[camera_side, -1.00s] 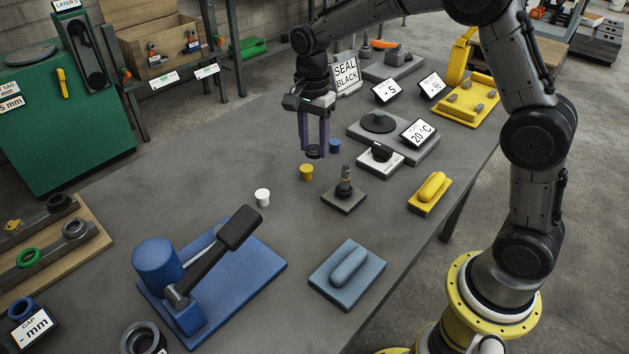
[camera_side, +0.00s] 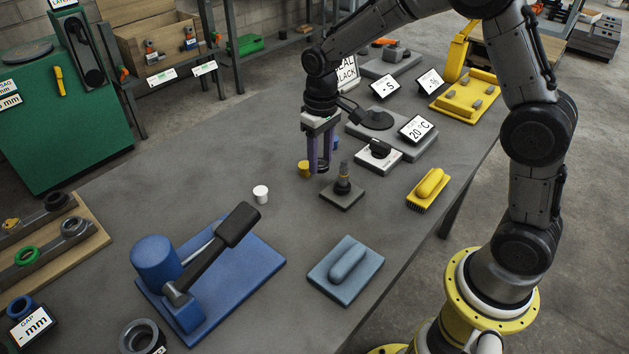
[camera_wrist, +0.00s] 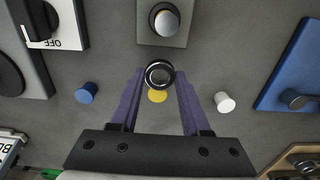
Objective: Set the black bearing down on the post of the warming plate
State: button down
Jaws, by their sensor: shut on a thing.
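My gripper (camera_side: 317,165) is shut on the black bearing (camera_side: 323,169), a small dark ring held between the purple fingertips. In the wrist view the bearing (camera_wrist: 160,74) shows as a black ring with a light inner edge. The warming plate (camera_side: 417,146) is a grey slab behind and right of my gripper, with a black round disc (camera_side: 376,118) and a 20 °C display (camera_side: 416,129). In the wrist view part of the plate and disc (camera_wrist: 8,77) shows at the left edge. No post on it can be made out clearly.
A square stand with an upright peg (camera_side: 343,184) is just right of the bearing. A switch box (camera_side: 379,155) stands before the plate. A blue lever press (camera_side: 235,270) stands at front left.

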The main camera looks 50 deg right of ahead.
dwell(0.3)
jog(key=shift+s, duration=0.25)
jog(key=w+d+r+m, duration=0.5)
jog(key=d+r+m, duration=0.2)
jog(key=d+r, duration=0.4)
jog(key=s+d+r+m, duration=0.1)
jog(key=d+m, duration=0.3)
jog(key=d, duration=1.2)
jog(key=shift+s+d+r, duration=0.3)
jog(key=shift+s+r, duration=0.05)
jog(key=shift+s, duration=0.05)
jog(key=shift+f, duration=3.5)
